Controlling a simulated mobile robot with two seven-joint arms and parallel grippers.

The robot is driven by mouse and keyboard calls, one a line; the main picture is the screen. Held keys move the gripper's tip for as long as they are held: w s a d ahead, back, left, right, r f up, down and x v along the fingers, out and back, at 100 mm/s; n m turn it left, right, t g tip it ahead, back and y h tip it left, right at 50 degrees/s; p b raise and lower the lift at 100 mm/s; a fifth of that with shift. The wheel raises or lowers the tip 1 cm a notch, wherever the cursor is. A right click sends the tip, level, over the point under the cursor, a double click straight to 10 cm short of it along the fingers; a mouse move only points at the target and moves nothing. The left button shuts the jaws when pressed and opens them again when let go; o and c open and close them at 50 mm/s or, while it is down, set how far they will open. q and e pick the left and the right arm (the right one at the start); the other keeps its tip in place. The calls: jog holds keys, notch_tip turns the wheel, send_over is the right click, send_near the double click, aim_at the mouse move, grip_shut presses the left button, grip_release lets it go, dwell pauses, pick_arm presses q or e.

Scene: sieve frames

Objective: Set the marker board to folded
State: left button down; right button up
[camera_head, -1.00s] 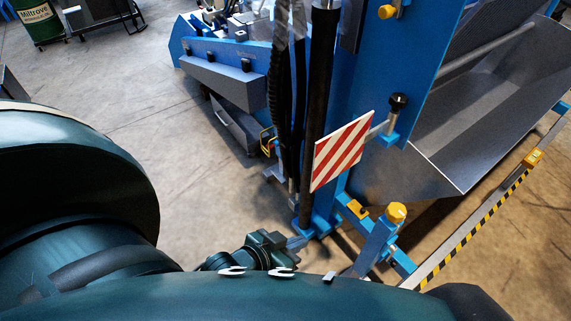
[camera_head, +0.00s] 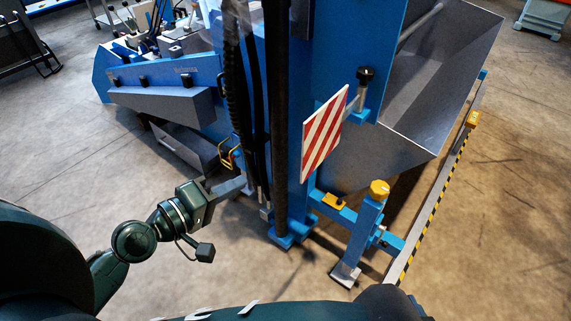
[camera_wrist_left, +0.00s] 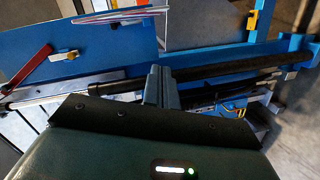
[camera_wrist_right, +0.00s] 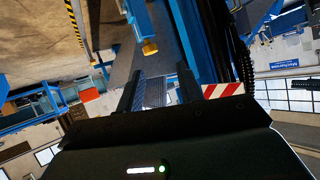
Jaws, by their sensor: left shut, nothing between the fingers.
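The marker board (camera_head: 323,135) is a red-and-white striped plate standing upright at the blue post. A grey rod with a black knob (camera_head: 365,76) is beside its upper right edge. Part of the striped board also shows in the right wrist view (camera_wrist_right: 222,90), right of the fingers. My left gripper (camera_head: 238,184) is shut and empty, left of the black hoses and apart from the board. Its closed fingers show in the left wrist view (camera_wrist_left: 161,86). My right gripper (camera_wrist_right: 159,92) is open, with nothing seen between its fingers; it is hidden in the head view.
A blue stand with a yellow knob (camera_head: 379,188) rises below the board. A grey hopper (camera_head: 420,100) is at the right, with a yellow-black striped rail (camera_head: 435,205) beside it. Black hoses (camera_head: 262,110) hang left of the board. The floor at the left is free.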

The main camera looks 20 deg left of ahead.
pick_arm(q)
jog(key=r+n, duration=0.1)
jog(key=r+n+h+b, duration=0.1)
jog(key=r, duration=0.1)
jog(key=r+h, duration=0.1)
jog(key=shift+w+a+r+n+t+b, duration=0.2)
jog(key=shift+a+r+n+t+b, duration=0.1)
jog(key=shift+a+r+n+t, duration=0.1)
pick_arm(e)
jog(key=shift+s+a+f, duration=0.3)
jog(key=shift+a+f, duration=0.1)
pick_arm(q)
jog(key=shift+d, duration=0.1)
jog(key=w+d+p, duration=0.5)
jog(key=w+d, duration=0.2)
jog(key=d, duration=0.2)
pick_arm(e)
jog(key=shift+d+r+n, duration=0.1)
jog(key=shift+r+n, duration=0.2)
jog(key=shift+r, duration=0.75)
pick_arm(q)
jog(key=shift+d+f, duration=0.1)
jog(key=shift+d, duration=0.05)
pick_arm(e)
jog(key=shift+r, duration=0.3)
